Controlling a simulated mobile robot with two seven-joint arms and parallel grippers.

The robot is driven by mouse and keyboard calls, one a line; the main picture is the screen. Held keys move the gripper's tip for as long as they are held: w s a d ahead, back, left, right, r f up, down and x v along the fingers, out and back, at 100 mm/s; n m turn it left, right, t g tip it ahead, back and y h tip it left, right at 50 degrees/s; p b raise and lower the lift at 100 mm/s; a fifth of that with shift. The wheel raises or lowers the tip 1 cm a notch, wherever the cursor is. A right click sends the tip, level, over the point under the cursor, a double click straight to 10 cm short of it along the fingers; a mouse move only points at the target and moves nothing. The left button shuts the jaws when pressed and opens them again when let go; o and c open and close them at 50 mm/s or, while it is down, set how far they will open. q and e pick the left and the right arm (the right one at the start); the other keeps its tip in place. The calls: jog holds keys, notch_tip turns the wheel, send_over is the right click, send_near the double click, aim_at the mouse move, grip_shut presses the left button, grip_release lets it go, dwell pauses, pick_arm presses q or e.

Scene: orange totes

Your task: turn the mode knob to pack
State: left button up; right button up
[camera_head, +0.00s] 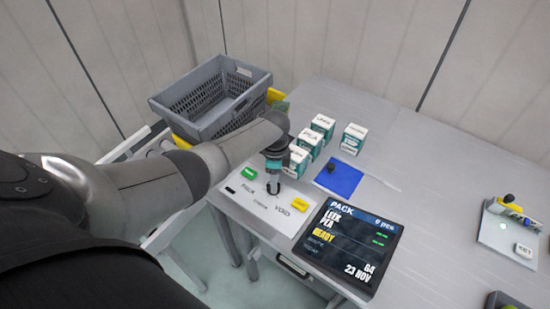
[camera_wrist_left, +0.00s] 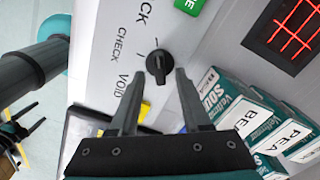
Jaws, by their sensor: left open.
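The mode knob (camera_wrist_left: 158,68) is black and round with a raised grip. It sits on a white panel (camera_wrist_left: 104,62) lettered CHECK and VOID, with a third label partly cut off. My left gripper (camera_wrist_left: 158,78) is open, its two fingers apart on either side of the knob in the wrist view; I cannot tell whether they touch it. In the head view my left gripper (camera_head: 273,188) points down over the panel and hides the knob. I cannot tell which mark the knob points at. The screen (camera_head: 350,243) reads PACK and READY. What looks like my right gripper (camera_wrist_left: 24,128) is small at the left edge.
Several labelled boxes (camera_head: 309,141) stand close behind the gripper. A blue mat (camera_head: 339,178) lies to their right. A grey crate (camera_head: 213,96) is at the back left.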

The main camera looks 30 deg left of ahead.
pick_arm(q)
notch_tip(320, 180, up, 14)
jog(key=p, duration=0.2)
dwell(0.6)
